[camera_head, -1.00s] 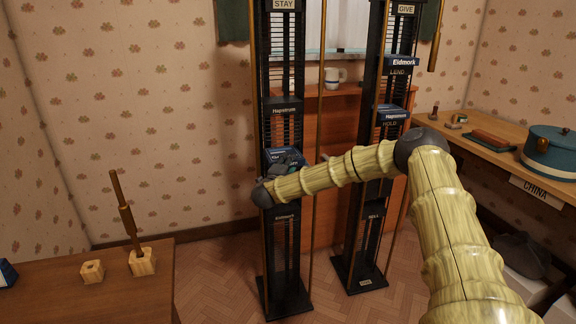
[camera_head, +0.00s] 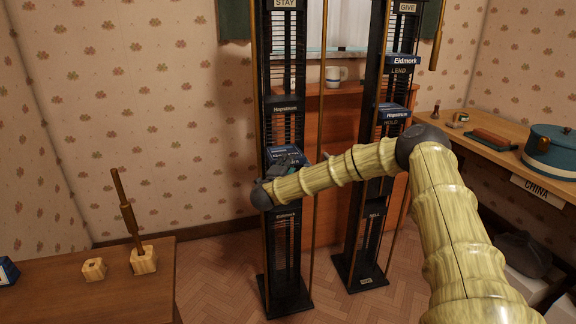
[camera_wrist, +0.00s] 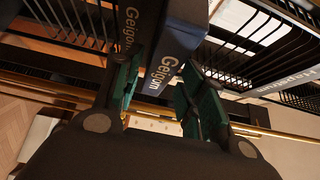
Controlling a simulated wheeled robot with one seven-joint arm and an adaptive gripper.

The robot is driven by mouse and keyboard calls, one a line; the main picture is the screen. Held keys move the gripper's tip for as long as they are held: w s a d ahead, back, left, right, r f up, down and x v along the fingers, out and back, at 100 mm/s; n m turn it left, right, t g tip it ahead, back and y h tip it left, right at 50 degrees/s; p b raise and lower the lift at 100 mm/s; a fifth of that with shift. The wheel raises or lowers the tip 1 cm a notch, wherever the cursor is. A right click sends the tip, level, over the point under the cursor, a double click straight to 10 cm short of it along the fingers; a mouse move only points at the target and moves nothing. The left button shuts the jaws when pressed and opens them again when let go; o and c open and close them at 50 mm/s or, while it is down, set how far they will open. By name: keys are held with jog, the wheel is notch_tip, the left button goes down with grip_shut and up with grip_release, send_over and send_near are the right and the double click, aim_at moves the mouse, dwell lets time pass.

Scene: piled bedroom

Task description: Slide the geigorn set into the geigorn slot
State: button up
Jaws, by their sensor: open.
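The geigorn set is a dark blue box with a white "Geigorn" label (camera_wrist: 172,40). In the wrist view it lies beside the black "Geigorn" plate of the rack (camera_wrist: 130,22), near end just beyond my finger pads. In the head view its blue top (camera_head: 284,152) shows at the left rack, above the "Eidmork" plate. My gripper (camera_wrist: 160,82) is open, its two green pads on either side of the box's near end. In the head view my gripper (camera_head: 284,166) is small and dark at the rack front. How far the box sits in the slot is hidden.
The left rack (camera_head: 284,235) carries a "STAY" sign. The right rack (camera_head: 372,235), signed "GIVE", holds blue boxes (camera_head: 402,62). Thin brass poles (camera_head: 317,210) stand close to the racks. A desk (camera_head: 110,292) is at left; a shelf with a teal pot (camera_head: 550,150) is at right.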

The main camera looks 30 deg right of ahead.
jog(key=shift+v, duration=0.85)
jog(key=shift+o, duration=0.4)
jog(key=o, duration=0.5)
jog(key=c, duration=0.6)
jog(key=v, duration=0.9)
dwell(0.6)
